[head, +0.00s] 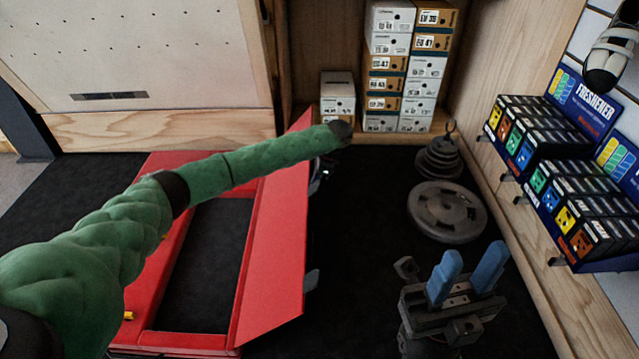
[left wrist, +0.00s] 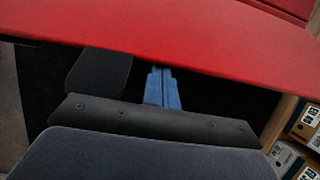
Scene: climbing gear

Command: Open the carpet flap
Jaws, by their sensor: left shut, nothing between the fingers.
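A red case (head: 160,310) lies on the dark floor, with a dark recessed middle. A long red flap panel (head: 275,245) stands tilted up along its right side. My left arm reaches over the case, and its gripper is mostly hidden behind the flap's far end in the head view. In the left wrist view the blue fingers of my left gripper (left wrist: 163,88) are together and empty, beside the edge of the red flap (left wrist: 170,35). Contact with it cannot be told. My right gripper (head: 466,275) is open and empty, right of the flap.
Weight plates (head: 447,212) lie on the floor at right, with a smaller stack (head: 439,160) behind. Shoe boxes (head: 390,70) stand at the back. Freshener displays (head: 570,170) line the right shelf. A white board (head: 130,50) stands at the back left.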

